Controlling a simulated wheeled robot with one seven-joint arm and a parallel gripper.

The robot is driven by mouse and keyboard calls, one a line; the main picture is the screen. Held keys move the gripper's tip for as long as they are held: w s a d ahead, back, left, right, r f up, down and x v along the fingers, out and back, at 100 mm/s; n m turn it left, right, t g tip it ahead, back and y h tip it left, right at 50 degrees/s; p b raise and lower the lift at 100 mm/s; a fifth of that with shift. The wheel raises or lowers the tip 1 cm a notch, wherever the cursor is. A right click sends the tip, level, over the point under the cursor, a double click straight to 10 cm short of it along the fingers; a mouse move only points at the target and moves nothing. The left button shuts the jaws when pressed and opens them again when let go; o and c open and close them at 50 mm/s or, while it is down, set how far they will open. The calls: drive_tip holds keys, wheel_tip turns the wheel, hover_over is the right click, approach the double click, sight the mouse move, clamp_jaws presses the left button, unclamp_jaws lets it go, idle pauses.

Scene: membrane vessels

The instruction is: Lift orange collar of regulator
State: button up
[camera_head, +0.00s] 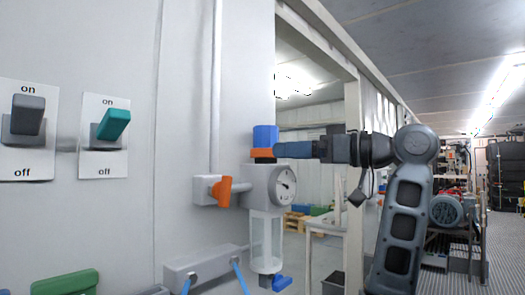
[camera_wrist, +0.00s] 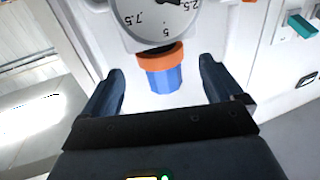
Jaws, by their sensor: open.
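The regulator's orange collar (camera_head: 261,154) is a ring below its blue knob (camera_head: 264,136), above the round gauge (camera_head: 284,185). In the wrist view the collar (camera_wrist: 160,57) and the knob (camera_wrist: 163,80) show upside down, between the spread fingers of my gripper (camera_wrist: 162,66). The fingers are open, with a visible gap on each side of the knob. In the head view my gripper (camera_head: 282,150) reaches in from the right at about collar height. Its fingertips overlap the regulator's edge there, and I cannot tell whether they touch.
An orange valve handle (camera_head: 224,191) sits left of the gauge. A clear bowl (camera_head: 266,240) hangs below it, with a blue tap (camera_head: 281,283) at its foot. A grey switch (camera_head: 28,115) and a teal switch (camera_head: 113,124) are on the wall at left. A doorway opens behind my arm.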

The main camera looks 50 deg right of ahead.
sight(267, 152)
drive_tip(key=shift+p+x, duration=0.6)
drive_tip(key=shift+x, duration=2.55)
